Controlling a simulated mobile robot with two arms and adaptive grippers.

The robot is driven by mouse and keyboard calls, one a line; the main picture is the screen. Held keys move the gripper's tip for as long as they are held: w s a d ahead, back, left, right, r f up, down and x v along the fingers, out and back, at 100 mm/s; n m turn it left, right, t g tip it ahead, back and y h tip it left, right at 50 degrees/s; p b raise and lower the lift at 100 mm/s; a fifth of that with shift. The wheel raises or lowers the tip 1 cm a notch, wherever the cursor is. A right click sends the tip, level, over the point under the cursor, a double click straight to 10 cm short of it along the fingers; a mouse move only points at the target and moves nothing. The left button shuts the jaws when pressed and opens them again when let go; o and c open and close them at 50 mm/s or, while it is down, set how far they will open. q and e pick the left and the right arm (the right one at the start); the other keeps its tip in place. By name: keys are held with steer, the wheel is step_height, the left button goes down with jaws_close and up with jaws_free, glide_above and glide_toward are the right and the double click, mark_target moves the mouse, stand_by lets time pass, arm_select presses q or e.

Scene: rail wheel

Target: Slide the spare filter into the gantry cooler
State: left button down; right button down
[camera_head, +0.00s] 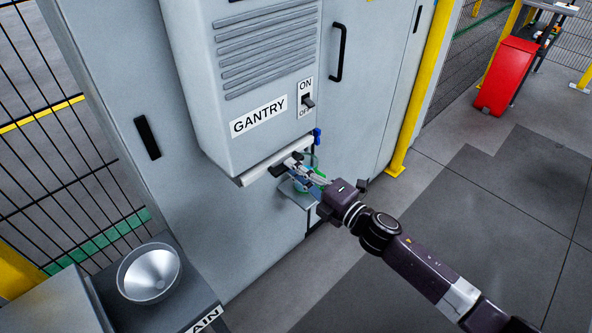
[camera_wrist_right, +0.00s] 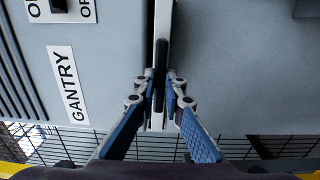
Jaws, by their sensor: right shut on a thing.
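The gantry cooler (camera_head: 262,75) is a grey box on the cabinet front, with louvres, a GANTRY label and an ON/OFF switch. A white flat edge with a black handle, apparently the filter (camera_head: 250,175), lies along the cooler's lower edge. In the right wrist view the filter (camera_wrist_right: 162,25) is a narrow white strip beside the cooler's face (camera_wrist_right: 105,85). My right gripper (camera_head: 287,164) is shut on the filter's black handle; its fingers (camera_wrist_right: 160,80) press it from both sides. How deep the filter sits is hidden. My left gripper is not in view.
A blue knob (camera_head: 317,135) sits at the cooler's lower right corner. A small bracket (camera_head: 298,200) with something green is below, partly behind my gripper. A metal bowl (camera_head: 149,273) stands at the lower left. A wire fence (camera_head: 60,150) is left; open floor lies right.

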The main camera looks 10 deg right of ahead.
steer(key=shift+w+a, duration=0.4)
steer(key=shift+w, duration=0.1)
steer(key=c, duration=1.9)
jaws_free()
steer(key=shift+c, duration=0.2)
steer(key=v, duration=1.2)
steer(key=shift+r, duration=0.1)
